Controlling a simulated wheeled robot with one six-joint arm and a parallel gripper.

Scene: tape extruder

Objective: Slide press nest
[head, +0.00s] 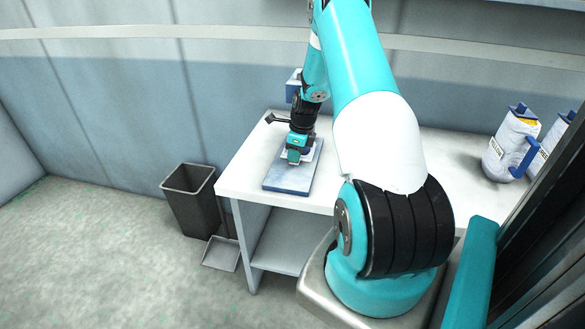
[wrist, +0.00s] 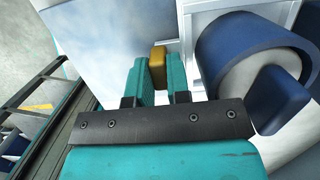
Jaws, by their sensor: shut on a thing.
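The press stands on a blue-grey base plate (head: 285,180) on the white table. My gripper (head: 295,153) reaches down over the plate, close to the press. In the wrist view my gripper (wrist: 159,75) is shut on a small gold block (wrist: 158,58), held between its two teal fingers. I cannot tell which part of the press nest this block belongs to. To its right is a large dark blue cylinder (wrist: 222,45) with a grey end face, beside a white frame part (wrist: 203,18). My arm and gripper hide most of the press in the head view.
White jugs with blue caps (head: 510,145) stand at the right of the table (head: 240,175). A dark bin (head: 190,195) and a dustpan (head: 220,254) are on the floor left of the table. The wall is close behind. The table's front left is clear.

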